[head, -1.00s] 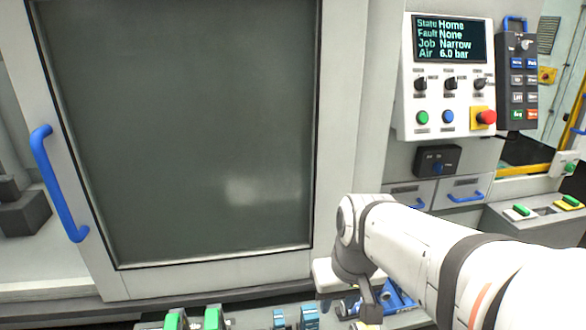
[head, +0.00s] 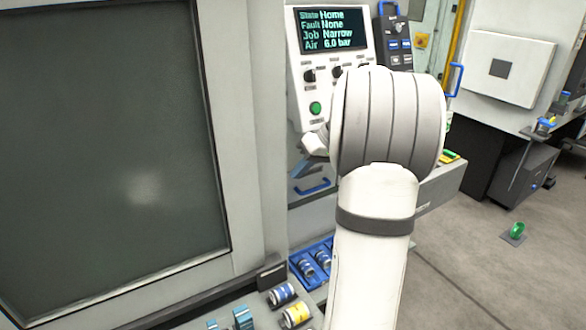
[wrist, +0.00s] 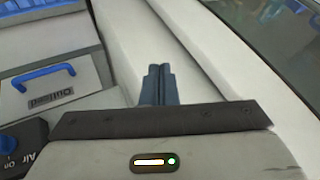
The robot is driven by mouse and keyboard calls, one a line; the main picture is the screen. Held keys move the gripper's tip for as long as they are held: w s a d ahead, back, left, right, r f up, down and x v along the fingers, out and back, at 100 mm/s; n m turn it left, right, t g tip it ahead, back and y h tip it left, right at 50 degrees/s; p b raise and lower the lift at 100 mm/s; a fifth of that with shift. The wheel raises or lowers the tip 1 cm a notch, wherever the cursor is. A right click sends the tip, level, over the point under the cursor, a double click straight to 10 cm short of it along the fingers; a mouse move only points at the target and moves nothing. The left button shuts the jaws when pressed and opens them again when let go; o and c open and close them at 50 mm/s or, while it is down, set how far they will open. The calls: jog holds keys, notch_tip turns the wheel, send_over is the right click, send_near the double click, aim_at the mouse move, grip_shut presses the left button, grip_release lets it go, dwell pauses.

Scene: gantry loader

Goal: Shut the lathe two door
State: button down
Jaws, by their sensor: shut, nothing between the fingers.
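A large grey door with a dark window (head: 110,160) fills the left of the head view. No label shows which lathe it belongs to, and its left edge and handle are out of frame. In the wrist view, a pale frame (wrist: 180,45) runs diagonally beside a dark pane (wrist: 275,30). My gripper (wrist: 158,72) has its fingers together and empty, over or in front of this pale frame. I cannot tell whether they touch it. In the head view my arm hides most of the gripper, right of the door.
A control panel (head: 332,42) reads Home, None, Narrow, 6.0 bar. A drawer with a blue handle (wrist: 45,75) is left of my fingers, above a blue air knob (wrist: 35,135). Open floor (head: 470,260) lies at right.

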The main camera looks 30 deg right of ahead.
jog(key=p+x, duration=0.1)
jog(key=x, duration=0.6)
jog(key=shift+w+a+f, duration=0.1)
jog(key=shift+a, duration=0.1)
jog(key=a+p, duration=0.1)
jog(key=a, duration=0.2)
jog(key=shift+a+p, duration=0.35)
jog(key=shift+a, duration=0.05)
